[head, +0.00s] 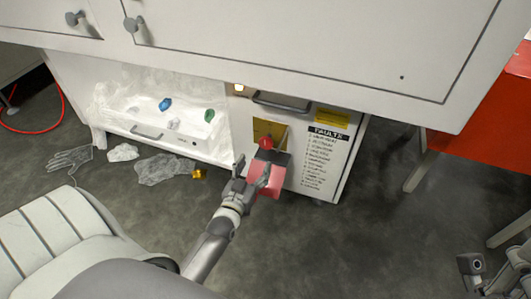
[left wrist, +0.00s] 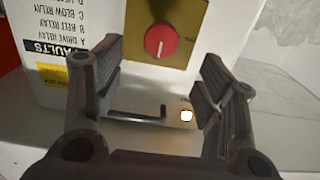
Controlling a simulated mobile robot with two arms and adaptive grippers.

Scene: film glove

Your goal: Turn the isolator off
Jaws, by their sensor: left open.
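The isolator is a round red knob (head: 266,143) on a yellow plate (head: 277,128) on the white cabinet front. In the left wrist view, which is upside down, the knob (left wrist: 162,42) has a white pointer line running nearly vertical in the picture. Small lettering is on the plate (left wrist: 192,14) beside it. My left gripper (head: 251,177) is open and empty, with its fingers pointing at the cabinet just below the knob in the head view. In the left wrist view the knob lies beyond and between the spread fingers (left wrist: 160,85), apart from them.
A dark handle (head: 280,103) and a lit lamp (head: 239,87) sit above the knob. A faults list (head: 325,150) is at its right. An open bay (head: 150,130) with film and small coloured pieces is at the left.

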